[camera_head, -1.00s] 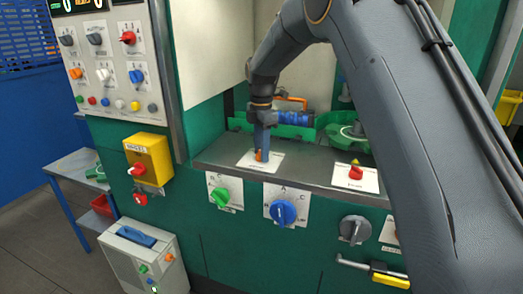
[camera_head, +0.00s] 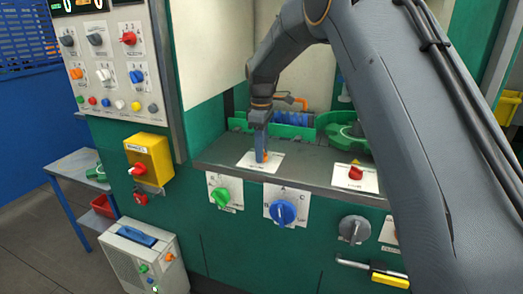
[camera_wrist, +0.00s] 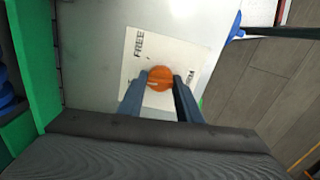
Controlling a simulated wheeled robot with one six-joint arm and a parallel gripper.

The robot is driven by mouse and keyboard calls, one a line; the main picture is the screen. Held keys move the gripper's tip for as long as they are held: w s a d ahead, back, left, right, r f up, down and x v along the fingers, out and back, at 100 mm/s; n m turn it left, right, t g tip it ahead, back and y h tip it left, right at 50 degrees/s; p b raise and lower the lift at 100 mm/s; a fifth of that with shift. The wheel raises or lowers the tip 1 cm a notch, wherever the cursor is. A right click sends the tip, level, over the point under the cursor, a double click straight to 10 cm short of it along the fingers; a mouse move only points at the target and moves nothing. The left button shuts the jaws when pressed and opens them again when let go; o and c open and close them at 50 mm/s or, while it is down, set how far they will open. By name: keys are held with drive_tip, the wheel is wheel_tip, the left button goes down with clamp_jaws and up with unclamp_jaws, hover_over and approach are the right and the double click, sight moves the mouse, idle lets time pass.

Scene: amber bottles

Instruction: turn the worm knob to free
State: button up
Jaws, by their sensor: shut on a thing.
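The worm knob is a small round orange knob (camera_wrist: 160,78) on a white label plate (camera_wrist: 140,65). In the wrist view the plate reads FREE at its upper left, and the letters RM show at the right, partly covered. My gripper (camera_wrist: 160,86) is shut on the knob, one blue-grey finger on each side. A small light mark shows on the knob, but I cannot tell surely which word it points to. In the head view my gripper (camera_head: 262,158) points down at the plate (camera_head: 272,166) on the grey ledge, and only a bit of orange shows beside the fingers.
A red knob (camera_head: 355,172) on its own plate stands right on the same ledge. A green handwheel (camera_head: 348,138) is behind it. Green (camera_head: 221,197) and blue (camera_head: 283,212) knobs sit on the front panel below. The ledge between the two plates is clear.

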drive_tip(key=m, duration=0.5)
drive_tip(key=shift+r+m, duration=0.1)
drive_tip(key=shift+m, duration=0.2)
drive_tip(key=shift+m+p, duration=0.3)
drive_tip(key=shift+m, duration=1.8)
drive_tip(key=o, duration=1)
drive_tip(key=shift+o, duration=0.2)
wheel_tip(320, 180, up, 8)
drive_tip(key=shift+f+b, duration=0.15)
drive_tip(key=shift+b, duration=1)
